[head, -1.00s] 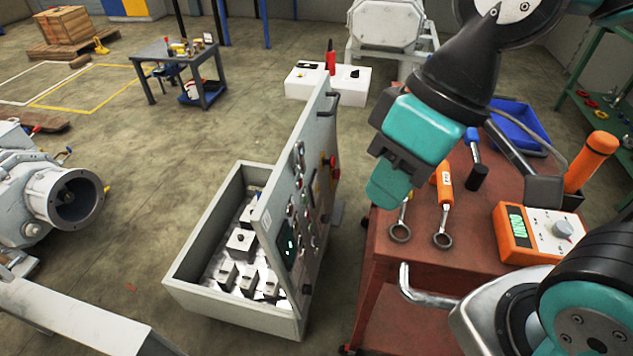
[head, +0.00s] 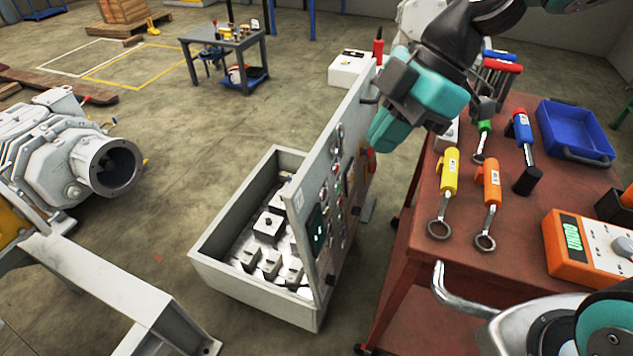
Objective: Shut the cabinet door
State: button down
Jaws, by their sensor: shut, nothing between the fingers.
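The grey cabinet (head: 212,258) stands on the floor in the middle of the head view, its box open and grey blocks showing inside. Its door (head: 335,170) stands open, upright along the box's right side, with buttons, a small screen and red knobs on its right-hand face. A dark handle (head: 371,92) sits near the door's far top end. My teal and black gripper (head: 378,140) is shut and empty, to the right of the door near its far upper part. I cannot tell whether it touches the door.
A red-brown cart (head: 470,265) with wrenches, a hammer, a blue tray (head: 575,135) and an orange meter (head: 585,245) stands close on the right. A grey machine (head: 75,155) stands at left. Open floor lies behind the cabinet.

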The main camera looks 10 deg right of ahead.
jog(key=w+d+f+n+y+b, duration=0.1)
jog(key=w+f+n+b, duration=0.1)
jog(key=w+f+n, duration=0.45)
jog(key=n, duration=0.2)
send_near(301, 189)
notch_tip(301, 189, down, 5)
jog(key=s, duration=0.3)
jog(key=w+a, duration=0.1)
jog(key=w+a+p, duration=0.1)
jog(key=shift+w+a+f+p, duration=0.1)
jog(key=shift+a+p, duration=0.2)
jog(key=shift+w+a+f, duration=0.1)
jog(key=shift+w+a, duration=0.1)
jog(key=shift+a, duration=0.1)
jog(key=shift+a, duration=0.1)
